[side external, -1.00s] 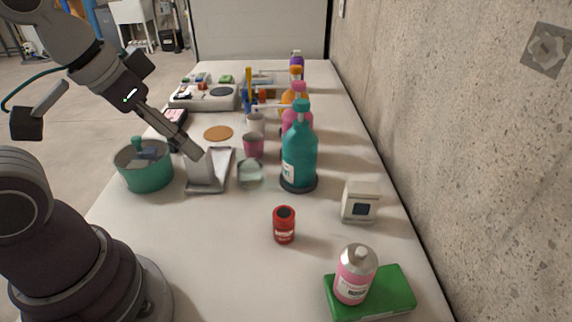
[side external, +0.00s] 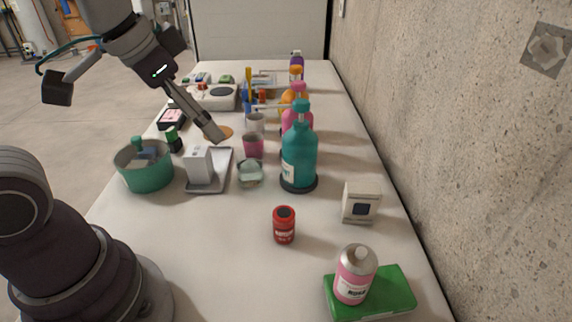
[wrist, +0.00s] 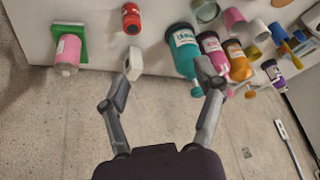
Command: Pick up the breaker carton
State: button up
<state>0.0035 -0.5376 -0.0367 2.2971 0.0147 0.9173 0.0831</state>
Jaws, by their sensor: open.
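A white carton with a dark square on its front, apparently the breaker carton (side external: 360,202), stands upright on the table near the wall, right of the teal bottle. In the wrist view this carton (wrist: 133,63) shows just beyond the left finger, with a gap I cannot judge. My gripper (side external: 217,136) is above the table near the cups, well to the left of that carton and apart from it. In the wrist view my gripper (wrist: 163,73) has its fingers spread wide with nothing between them. A plain pale box (side external: 199,165) stands on a grey tray (side external: 222,180).
The teal pump bottle (side external: 299,158) and other bottles line the wall side. A red can (side external: 284,225) stands in front of them. A pink bottle (side external: 354,274) stands on a green box (side external: 396,289). A teal pot (side external: 146,172) is at left. The front middle of the table is clear.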

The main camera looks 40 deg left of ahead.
jog(key=w+d+m+g, duration=0.1)
jog(key=w+d+m, duration=0.3)
jog(key=w, duration=0.4)
jog(key=m+g+h, duration=0.2)
jog(key=m+h, duration=0.1)
jog(key=m, duration=0.2)
send_near(363, 187)
jog(key=x, duration=1)
jog(key=shift+f, duration=0.3)
grip_shut()
jog(key=shift+r, duration=0.1)
